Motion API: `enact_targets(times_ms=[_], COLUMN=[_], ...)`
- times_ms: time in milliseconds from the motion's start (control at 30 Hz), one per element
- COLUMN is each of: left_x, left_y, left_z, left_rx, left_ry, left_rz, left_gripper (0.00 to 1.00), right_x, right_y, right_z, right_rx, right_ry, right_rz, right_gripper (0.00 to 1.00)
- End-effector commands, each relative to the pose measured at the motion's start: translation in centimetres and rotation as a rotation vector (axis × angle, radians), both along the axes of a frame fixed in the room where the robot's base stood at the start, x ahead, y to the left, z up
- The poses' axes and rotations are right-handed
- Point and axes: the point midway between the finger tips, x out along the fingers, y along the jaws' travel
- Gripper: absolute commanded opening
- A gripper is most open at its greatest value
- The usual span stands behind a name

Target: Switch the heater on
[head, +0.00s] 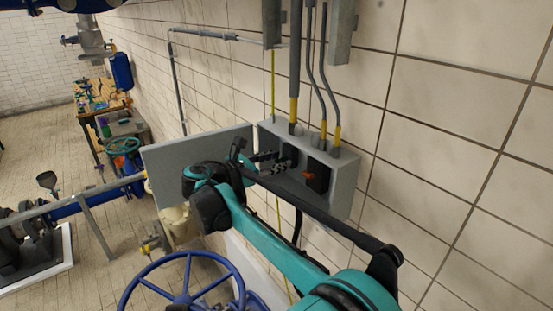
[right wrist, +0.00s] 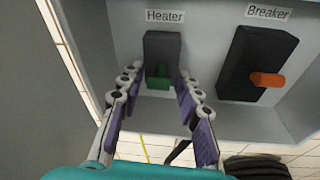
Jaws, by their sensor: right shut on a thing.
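The heater switch (right wrist: 162,45) is a black block under a "Heater" label in the right wrist view. Its green lever (right wrist: 158,80) shows at the lower part of the block. My right gripper (right wrist: 159,73) has one finger on each side of the lever and is shut on it. In the head view my right gripper (head: 268,162) reaches into the open grey box (head: 343,192), and the black heater switch is partly hidden behind it. My left gripper is not in view.
The breaker (right wrist: 256,62), black with an orange lever, sits right of the heater switch. The box door (head: 180,155) stands open to the left. A blue handwheel (head: 185,285) is below, and conduits (head: 296,60) run up the tiled wall.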

Motion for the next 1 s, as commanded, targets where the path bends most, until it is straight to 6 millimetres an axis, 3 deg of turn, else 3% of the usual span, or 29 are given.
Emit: enact_targets(times_ms=[33, 200, 633, 667, 733, 1000], left_x=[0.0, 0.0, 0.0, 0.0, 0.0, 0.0], left_y=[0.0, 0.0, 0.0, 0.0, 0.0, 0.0], left_z=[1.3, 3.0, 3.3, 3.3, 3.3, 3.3], left_rx=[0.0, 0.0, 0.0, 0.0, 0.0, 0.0], left_ry=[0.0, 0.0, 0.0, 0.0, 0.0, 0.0], left_rz=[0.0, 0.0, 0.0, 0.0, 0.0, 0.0], left_gripper=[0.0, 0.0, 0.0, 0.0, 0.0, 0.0], right_x=[0.1, 0.1, 0.2, 0.2, 0.2, 0.1], right_y=[-0.1, -0.2, -0.1, -0.1, -0.1, -0.1], right_z=[1.1, 1.5, 1.2, 1.2, 1.2, 1.2], right_rx=[0.048, 0.187, 0.247, 0.247, 0.247, 0.248], right_ry=[0.034, 0.136, 0.179, 0.179, 0.179, 0.18], right_rz=[0.0, 0.0, 0.002, 0.002, 0.002, 0.001], right_gripper=[0.05, 0.05, 0.05, 0.36, 0.52, 0.52])
